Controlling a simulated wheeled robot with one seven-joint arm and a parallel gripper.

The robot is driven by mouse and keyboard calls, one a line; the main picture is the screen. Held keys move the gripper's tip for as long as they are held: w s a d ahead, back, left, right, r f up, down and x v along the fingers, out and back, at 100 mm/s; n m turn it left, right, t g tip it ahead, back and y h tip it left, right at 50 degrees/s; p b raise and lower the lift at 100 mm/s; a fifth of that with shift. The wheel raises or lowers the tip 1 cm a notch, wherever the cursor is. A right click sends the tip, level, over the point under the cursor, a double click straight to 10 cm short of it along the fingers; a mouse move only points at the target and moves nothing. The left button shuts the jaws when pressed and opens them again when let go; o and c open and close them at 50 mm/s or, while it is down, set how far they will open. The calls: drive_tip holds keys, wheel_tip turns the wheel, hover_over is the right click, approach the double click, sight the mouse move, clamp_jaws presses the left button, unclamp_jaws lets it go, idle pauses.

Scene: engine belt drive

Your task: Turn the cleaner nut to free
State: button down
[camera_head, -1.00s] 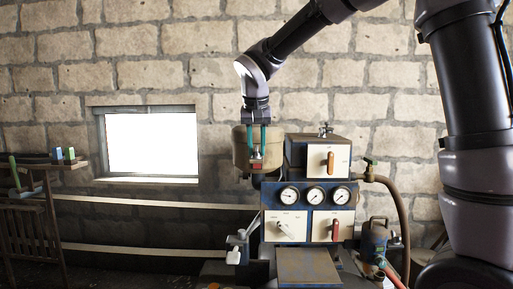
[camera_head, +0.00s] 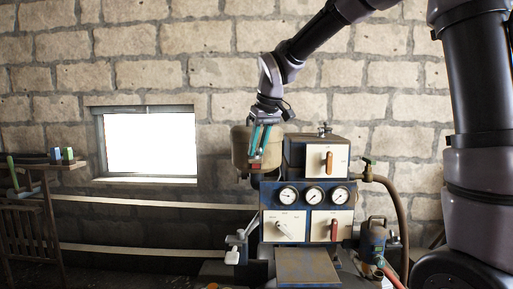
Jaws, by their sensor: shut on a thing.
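The cleaner is a beige rounded canister (camera_head: 239,146) at the left of the blue engine unit. A small red piece (camera_head: 254,167), which looks like the cleaner nut, shows low at the canister's front. My gripper (camera_head: 257,160) reaches down from above with its teal fingers in front of the canister. It is shut on the red piece, and the fingers lean, with the tips lower left of the wrist. The fingers hide part of the canister, and the exact grip on the nut is too small to make out.
The blue engine unit (camera_head: 275,225) carries several gauges, white panels and an orange handle (camera_head: 329,162). A brown hose (camera_head: 399,215) hangs at its right. A wooden rack (camera_head: 30,190) stands at the far left. A bright window (camera_head: 150,143) is in the stone wall.

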drive_tip(key=n, duration=0.1)
drive_tip(key=n+g+y, duration=0.1)
drive_tip(key=n, duration=0.3)
drive_tip(key=shift+w+d+g, duration=0.25)
drive_tip(key=shift+w+g, duration=0.05)
drive_tip(key=n+g, duration=0.1)
drive_tip(key=n, duration=0.1)
drive_tip(key=n+y, duration=0.1)
drive_tip(key=n, duration=0.2)
drive_tip(key=shift+w+g, duration=0.15)
drive_tip(key=shift+g, duration=0.25)
drive_tip(key=shift+n, duration=0.5)
drive_tip(key=c, duration=0.7)
unclamp_jaws()
